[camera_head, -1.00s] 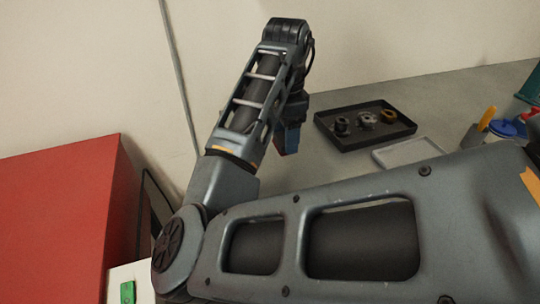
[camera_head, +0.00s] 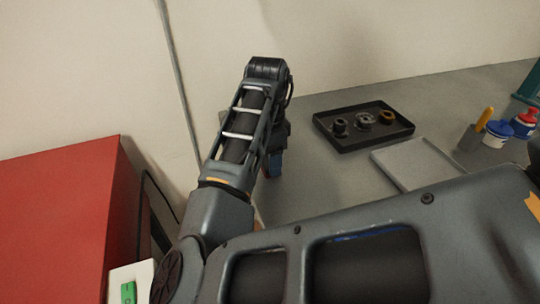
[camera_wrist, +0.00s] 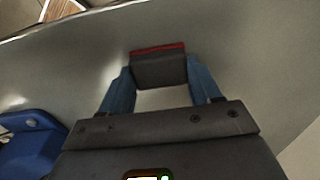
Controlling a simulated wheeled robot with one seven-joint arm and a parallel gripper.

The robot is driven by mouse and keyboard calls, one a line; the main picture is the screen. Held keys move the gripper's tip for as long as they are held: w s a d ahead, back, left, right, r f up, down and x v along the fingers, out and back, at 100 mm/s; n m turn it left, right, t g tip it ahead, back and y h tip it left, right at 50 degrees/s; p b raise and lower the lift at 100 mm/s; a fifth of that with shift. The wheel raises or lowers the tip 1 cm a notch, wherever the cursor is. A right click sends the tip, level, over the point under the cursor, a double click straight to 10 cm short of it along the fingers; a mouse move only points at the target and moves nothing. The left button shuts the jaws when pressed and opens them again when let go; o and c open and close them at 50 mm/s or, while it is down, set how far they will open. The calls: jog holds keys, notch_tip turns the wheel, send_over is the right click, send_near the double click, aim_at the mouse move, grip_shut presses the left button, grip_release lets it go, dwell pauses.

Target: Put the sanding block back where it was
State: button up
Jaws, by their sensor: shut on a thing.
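The sanding block (camera_wrist: 159,68) is dark grey with a red edge, and it shows between my fingertips in the wrist view. My gripper (camera_wrist: 160,75) has blue fingers and is shut on the block, one finger on each side. In the head view my gripper (camera_head: 273,166) hangs at the end of my arm over the grey bench (camera_head: 310,185). My arm hides most of the block there. I cannot tell whether the block touches the bench.
A black tray (camera_head: 345,146) with several ring-shaped parts lies right of my gripper. A light grey tray (camera_head: 405,170) lies nearer. Bottles (camera_head: 522,122) and a yellow-handled tool (camera_head: 484,119) stand at the far right. A red box (camera_head: 60,220) stands left. A blue object (camera_wrist: 30,145) shows in the wrist view.

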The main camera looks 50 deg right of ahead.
jog(key=o, duration=1.2)
jog(key=shift+f, duration=0.1)
notch_tip(320, 180, up, 12)
jog(key=shift+r, duration=0.2)
jog(key=shift+w+a, duration=0.1)
